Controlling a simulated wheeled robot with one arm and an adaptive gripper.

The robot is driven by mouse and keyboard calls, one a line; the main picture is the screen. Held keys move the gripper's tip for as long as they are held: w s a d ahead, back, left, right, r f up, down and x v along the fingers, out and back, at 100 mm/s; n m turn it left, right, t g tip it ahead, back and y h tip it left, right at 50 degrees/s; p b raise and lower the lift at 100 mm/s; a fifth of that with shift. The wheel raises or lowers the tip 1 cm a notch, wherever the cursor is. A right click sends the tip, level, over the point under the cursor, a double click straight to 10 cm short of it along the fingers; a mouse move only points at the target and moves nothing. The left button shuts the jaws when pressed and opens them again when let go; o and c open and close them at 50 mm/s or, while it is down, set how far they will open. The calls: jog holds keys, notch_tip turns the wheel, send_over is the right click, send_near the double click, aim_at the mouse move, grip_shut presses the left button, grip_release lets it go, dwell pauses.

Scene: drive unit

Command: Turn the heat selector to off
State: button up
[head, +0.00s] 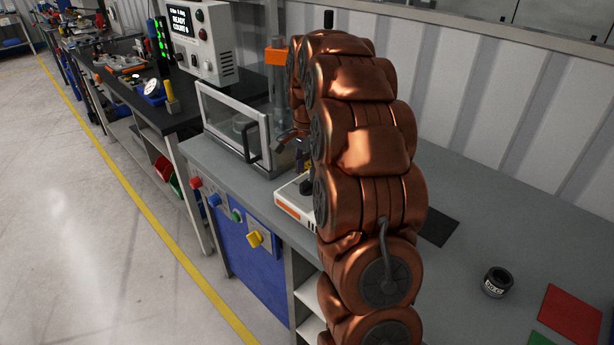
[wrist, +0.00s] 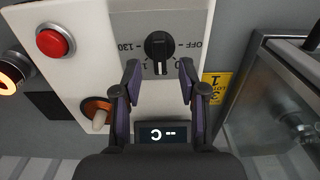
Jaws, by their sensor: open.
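The heat selector (wrist: 158,45) is a round black knob with a raised grip bar on a white panel (wrist: 100,25). The panel appears upside down in the wrist view. OFF is printed to the right of the knob and 130 to its left; two labels below are only partly readable. I cannot tell surely which mark the knob points at. My gripper (wrist: 159,68) is open, with its fingers apart just below the knob in the picture and nothing visible between them. In the head view my arm hides most of the gripper and the knob.
A glass-fronted enclosure (head: 238,130) stands on the bench, left of my arm.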

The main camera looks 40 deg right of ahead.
aim_at(307, 181)
jog(key=shift+f+p, duration=0.35)
jog(key=shift+f, duration=1.3)
grip_shut()
